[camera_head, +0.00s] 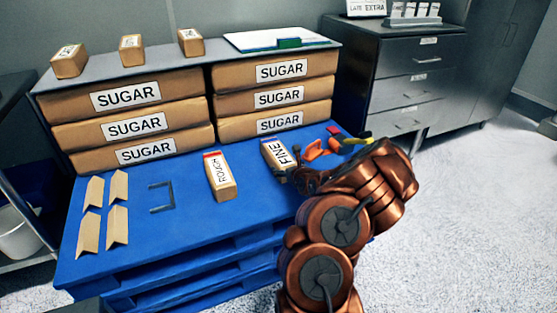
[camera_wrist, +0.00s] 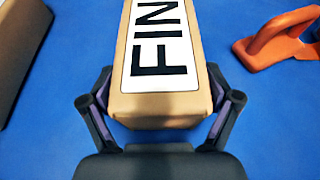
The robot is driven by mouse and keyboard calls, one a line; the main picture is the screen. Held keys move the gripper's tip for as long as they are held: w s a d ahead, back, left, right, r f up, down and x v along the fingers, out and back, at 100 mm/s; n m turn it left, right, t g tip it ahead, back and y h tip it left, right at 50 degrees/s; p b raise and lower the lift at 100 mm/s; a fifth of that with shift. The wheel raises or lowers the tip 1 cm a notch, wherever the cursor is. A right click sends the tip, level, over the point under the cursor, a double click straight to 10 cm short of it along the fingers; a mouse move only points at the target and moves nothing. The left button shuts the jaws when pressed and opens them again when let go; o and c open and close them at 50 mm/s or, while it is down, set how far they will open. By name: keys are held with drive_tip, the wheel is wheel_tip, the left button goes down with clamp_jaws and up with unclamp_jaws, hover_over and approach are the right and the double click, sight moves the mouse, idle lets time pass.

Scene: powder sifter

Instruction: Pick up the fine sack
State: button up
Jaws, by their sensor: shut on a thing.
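The fine sack (camera_head: 273,152) is a small brown block with a white label reading FINE and a blue end. It lies on the blue pallet, right of the rough sack. In the wrist view the sack (camera_wrist: 163,100) fills the upper middle. My gripper (camera_wrist: 160,103) has one finger on each side of its near end and is shut on it. In the head view my gripper (camera_head: 290,178) is at the sack's near end, partly hidden by my arm. The sack appears to be at the pallet surface; I cannot tell whether it is lifted.
The rough sack (camera_head: 219,177) lies left of the fine sack. Orange tools (camera_head: 316,149) lie to the right. Stacked SUGAR sacks (camera_head: 135,127) stand behind. Flat brown pieces (camera_head: 117,188) and a dark bracket (camera_head: 154,198) lie left. The front of the blue pallet (camera_head: 170,245) is clear.

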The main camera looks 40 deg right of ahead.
sight(282, 157)
drive_tip(key=c, duration=0.3)
drive_tip(key=shift+c, duration=0.2)
drive_tip(key=shift+r+p, duration=0.3)
drive_tip(key=shift+r, duration=0.1)
wheel_tip(282, 157, up, 3)
drive_tip(key=shift+w+r+p, duration=0.1)
drive_tip(key=shift+p, duration=0.65)
drive_tip(key=s+a+p, duration=0.3)
drive_tip(key=s+a+r+p, duration=0.1)
drive_tip(key=s+a+p, duration=0.5)
drive_tip(key=a, duration=0.1)
drive_tip(key=shift+s+r, duration=0.15)
drive_tip(key=shift+s, duration=0.05)
drive_tip(key=shift+s+a+p, duration=0.1)
drive_tip(key=shift+s+p, duration=0.1)
drive_tip(key=shift+p, duration=0.8)
drive_tip(key=s+a+p, duration=0.1)
drive_tip(key=p, duration=0.2)
drive_tip(key=shift+a, duration=0.2)
